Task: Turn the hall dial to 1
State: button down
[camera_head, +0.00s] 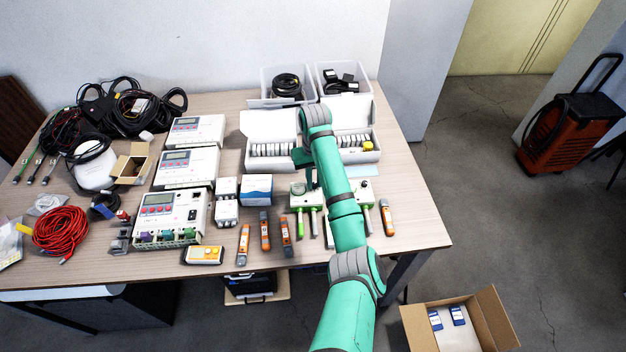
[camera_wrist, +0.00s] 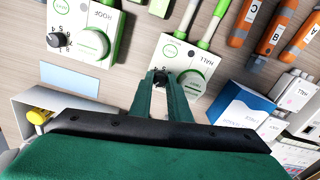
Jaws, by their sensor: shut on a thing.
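The hall box (camera_wrist: 183,57) is a white unit with green trim, a large pale round knob and the word HALL, below centre in the head view (camera_head: 299,203). Its small black hall dial (camera_wrist: 161,77) sits between my fingertips in the wrist view. My gripper (camera_wrist: 160,80) is shut on this dial, with green fingers on either side of it. The dial's pointer and most numbers around it are hidden by the fingers, so its setting cannot be read. In the head view my arm and gripper (camera_head: 309,183) cover part of the box.
A similar roof box (camera_wrist: 92,35) with its own black dial (camera_wrist: 55,40) stands beside it. Orange lettered sensors (camera_wrist: 285,32) and a blue-and-white box (camera_wrist: 240,105) lie near. White trays (camera_head: 272,127) stand behind. The table's front edge (camera_head: 330,256) is close.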

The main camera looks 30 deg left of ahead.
aim_at(314, 184)
jog(key=n, duration=0.4)
jog(key=shift+s+a, duration=0.1)
jog(key=shift+n, duration=1.5)
jog(key=c, duration=1.6)
grip_release()
jog(key=shift+c, duration=0.2)
notch_tip(314, 184, up, 11)
jog(key=shift+f, duration=0.1)
